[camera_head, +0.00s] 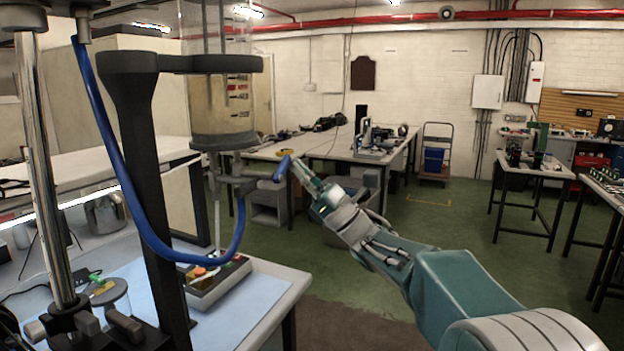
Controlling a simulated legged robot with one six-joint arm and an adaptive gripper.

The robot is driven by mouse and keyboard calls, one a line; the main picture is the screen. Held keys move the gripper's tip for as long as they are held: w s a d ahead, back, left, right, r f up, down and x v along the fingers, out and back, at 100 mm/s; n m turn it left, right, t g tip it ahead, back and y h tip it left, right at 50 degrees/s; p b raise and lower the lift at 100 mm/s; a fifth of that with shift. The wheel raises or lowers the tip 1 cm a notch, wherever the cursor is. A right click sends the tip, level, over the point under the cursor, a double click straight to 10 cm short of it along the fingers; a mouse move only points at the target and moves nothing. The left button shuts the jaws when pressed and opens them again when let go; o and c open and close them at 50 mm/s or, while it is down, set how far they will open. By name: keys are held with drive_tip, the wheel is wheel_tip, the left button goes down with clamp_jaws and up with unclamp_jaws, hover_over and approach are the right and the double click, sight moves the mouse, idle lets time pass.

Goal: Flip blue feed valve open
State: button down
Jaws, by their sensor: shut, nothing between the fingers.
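The blue feed valve handle (282,169) is a short blue lever below the clear graduated cylinder (222,105). It tilts up to the right from the grey valve fitting under the cylinder base. My gripper (297,166) comes in from the right and is shut and empty. Its tip is right beside the upper right end of the blue handle in the picture. I cannot tell whether they touch. A blue hose (140,215) loops down from the upper left and up to the valve fitting.
A black stand (150,180) carries the cylinder, with a metal post (40,160) to its left. A control box (215,280) with coloured buttons sits on the bench below. The green floor (460,235) to the right is open, with workbenches further back.

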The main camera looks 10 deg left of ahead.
drive_tip(key=a+n+g, duration=0.1)
drive_tip(key=n+g, duration=0.1)
drive_tip(key=n, duration=0.1)
drive_tip(key=shift+a+r+g, duration=0.4)
drive_tip(key=shift+s+d+r+n+g, duration=0.1)
drive_tip(key=shift+s+r+n+g, duration=0.1)
drive_tip(key=shift+r+n+g, duration=0.3)
drive_tip(key=shift+s+r+n+g, duration=0.2)
drive_tip(key=shift+n+g, duration=0.5)
drive_tip(key=shift+w+d, duration=0.15)
drive_tip(key=shift+w, duration=0.05)
drive_tip(key=w+d+f, duration=0.2)
drive_tip(key=w+d, duration=0.5)
drive_tip(key=d, duration=0.3)
drive_tip(key=shift+w+f, duration=0.2)
drive_tip(key=shift+f, duration=0.2)
